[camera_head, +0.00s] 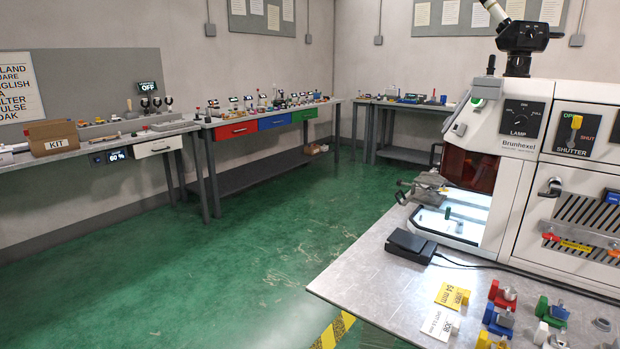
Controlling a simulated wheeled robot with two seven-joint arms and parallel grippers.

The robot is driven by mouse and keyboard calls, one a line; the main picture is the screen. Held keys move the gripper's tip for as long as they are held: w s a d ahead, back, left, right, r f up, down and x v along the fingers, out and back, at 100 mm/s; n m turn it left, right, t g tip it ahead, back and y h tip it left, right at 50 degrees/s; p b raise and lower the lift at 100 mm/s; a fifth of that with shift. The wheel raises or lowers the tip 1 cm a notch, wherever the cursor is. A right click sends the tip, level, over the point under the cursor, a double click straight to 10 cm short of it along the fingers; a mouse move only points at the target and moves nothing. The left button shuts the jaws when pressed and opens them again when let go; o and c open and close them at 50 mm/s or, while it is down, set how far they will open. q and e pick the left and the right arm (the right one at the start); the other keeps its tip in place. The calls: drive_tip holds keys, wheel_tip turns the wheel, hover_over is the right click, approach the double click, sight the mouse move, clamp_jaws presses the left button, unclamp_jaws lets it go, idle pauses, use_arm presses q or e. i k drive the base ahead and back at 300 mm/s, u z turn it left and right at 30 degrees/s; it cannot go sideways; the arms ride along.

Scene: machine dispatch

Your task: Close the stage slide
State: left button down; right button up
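The machine marked Brunhexel (518,146) stands on the metal bench at the right. Its front opening has a dark red window (468,171). Below the window, a brightly lit white stage (465,206) shows in the opening and reaches toward its front edge. A small dark green upright knob (447,212) stands on the lit area. A grey metal fixture (428,188) sticks out to the left of the opening. I cannot tell which of these parts is the stage slide, nor how far it is out. Neither of my grippers is in view.
A black pedal-like box (411,246) with a cable lies on the bench (375,283) before the machine. Yellow (453,296) and white (439,322) cards and several coloured blocks stand at the bench's front. The green floor (230,270) to the left is clear.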

sight(432, 199)
drive_tip(key=u, duration=0.9)
drive_tip(key=i, duration=3.6)
drive_tip(key=z, duration=3.45)
drive_tip(key=i, duration=1.7)
drive_tip(key=z, duration=0.05)
